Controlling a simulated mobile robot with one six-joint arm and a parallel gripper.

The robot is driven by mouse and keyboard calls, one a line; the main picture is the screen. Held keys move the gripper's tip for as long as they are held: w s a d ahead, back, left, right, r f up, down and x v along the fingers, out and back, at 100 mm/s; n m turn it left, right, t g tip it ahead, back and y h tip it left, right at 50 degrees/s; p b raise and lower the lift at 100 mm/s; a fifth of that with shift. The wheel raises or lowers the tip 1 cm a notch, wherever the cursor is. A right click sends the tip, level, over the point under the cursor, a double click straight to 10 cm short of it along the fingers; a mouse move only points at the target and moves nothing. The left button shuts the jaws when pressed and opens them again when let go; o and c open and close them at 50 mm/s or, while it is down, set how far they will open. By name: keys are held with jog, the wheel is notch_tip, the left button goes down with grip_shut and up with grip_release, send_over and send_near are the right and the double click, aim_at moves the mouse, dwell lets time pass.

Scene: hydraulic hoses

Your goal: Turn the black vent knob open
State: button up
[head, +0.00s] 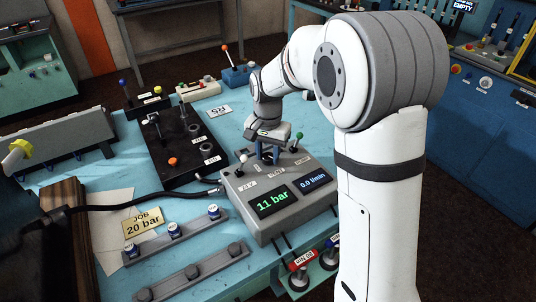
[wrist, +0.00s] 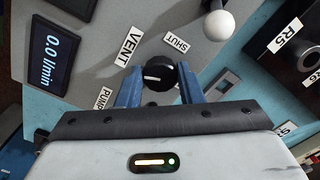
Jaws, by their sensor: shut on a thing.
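The black vent knob (wrist: 156,76) sits on the grey control box, with VENT and SHUT labels beside it in the wrist view. A pale pointer mark shows on its face, lying roughly crosswise. My gripper (wrist: 158,88) has its two blue fingers closed on either side of the knob. In the head view my gripper (head: 267,154) reaches down to the back of the control box (head: 279,222), and the knob is hidden there. The box's displays read 11 bar and 0.0 l/min.
A white-tipped lever (head: 242,160) and a green-tipped lever (head: 298,137) flank my gripper. A black valve block (head: 180,172) stands to the left. A JOB 20 bar card (head: 143,221) lies on the blue bench, with a black hose (head: 130,207) nearby.

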aim_at(267, 156)
jog(key=shift+m, duration=2.2)
jog(key=shift+a+b, duration=0.1)
jog(key=shift+b, duration=0.2)
jog(key=o, duration=1)
jog(key=shift+c, duration=0.2)
notch_tip(267, 156, up, 7)
jog(key=shift+r+b, duration=0.15)
jog(key=shift+b, duration=0.15)
jog(key=shift+r, duration=0.25)
